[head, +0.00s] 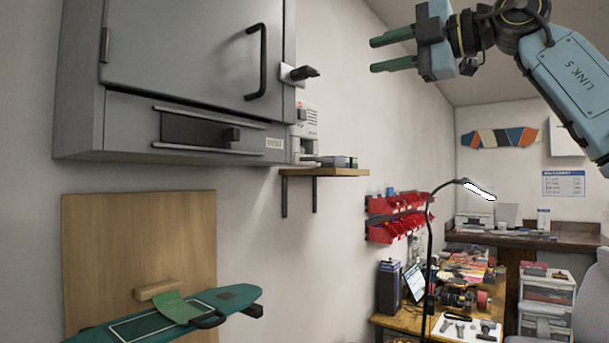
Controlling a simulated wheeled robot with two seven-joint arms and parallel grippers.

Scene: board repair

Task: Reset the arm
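My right arm comes in from the upper right. Its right gripper (391,50) is held high in the air, pointing left toward the grey wall cabinet. Its two green fingers are apart with a gap between them, and nothing is between them. The gripper touches nothing. My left gripper and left arm do not show in the head view.
A grey wall cabinet (180,50) with a closed door hangs at the upper left. Below it, a green skateboard deck (235,296) rests by a wooden panel (100,230). A small shelf (345,172), red bins (385,232), a lamp (430,240) and a cluttered workbench (400,322) stand further right.

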